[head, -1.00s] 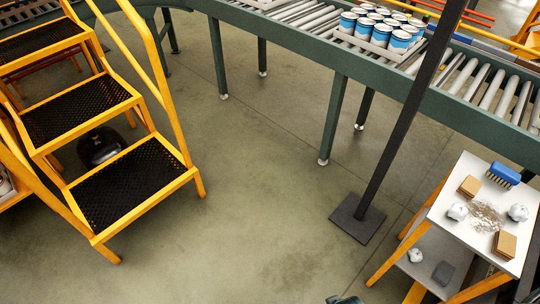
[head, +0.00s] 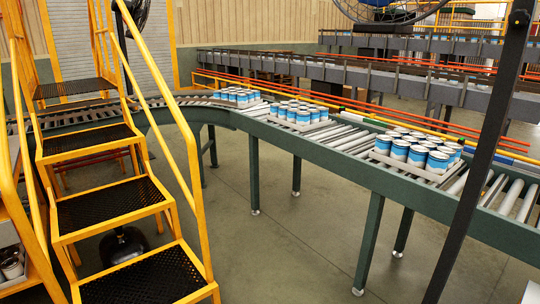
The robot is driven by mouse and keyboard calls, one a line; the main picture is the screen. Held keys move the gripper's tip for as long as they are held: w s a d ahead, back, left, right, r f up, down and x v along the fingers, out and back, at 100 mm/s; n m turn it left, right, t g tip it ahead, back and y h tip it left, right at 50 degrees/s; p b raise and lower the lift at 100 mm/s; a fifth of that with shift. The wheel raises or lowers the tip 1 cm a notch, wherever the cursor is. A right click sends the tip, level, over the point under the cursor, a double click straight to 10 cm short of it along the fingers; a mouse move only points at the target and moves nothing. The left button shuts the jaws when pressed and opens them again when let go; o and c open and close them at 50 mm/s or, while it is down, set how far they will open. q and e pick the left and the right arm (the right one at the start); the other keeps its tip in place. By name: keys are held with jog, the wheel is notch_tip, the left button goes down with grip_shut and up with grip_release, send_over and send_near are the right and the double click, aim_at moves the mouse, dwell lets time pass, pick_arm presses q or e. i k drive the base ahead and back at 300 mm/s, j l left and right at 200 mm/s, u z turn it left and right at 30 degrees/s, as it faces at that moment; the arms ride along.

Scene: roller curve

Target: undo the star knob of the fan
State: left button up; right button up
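A round wire fan cage (head: 390,14) with something blue behind it shows at the top edge, cut off by the frame. A second dark fan (head: 132,14) stands behind the yellow steps, partly hidden, with a round black base (head: 123,245) on the floor. A black pole (head: 482,150) leans through the right side of the view, with a dark fitting (head: 519,18) near its top. I cannot tell whether this fitting is the star knob. Neither of my grippers is in view.
Yellow steps (head: 112,212) with black treads fill the left. A green roller conveyor (head: 340,165) carrying trays of blue and white cans (head: 420,152) curves across the middle. Grey conveyors (head: 400,83) run behind it. A white tabletop corner (head: 531,292) shows at bottom right. Floor between is clear.

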aim_at(519, 18)
jog(key=z, duration=1.35)
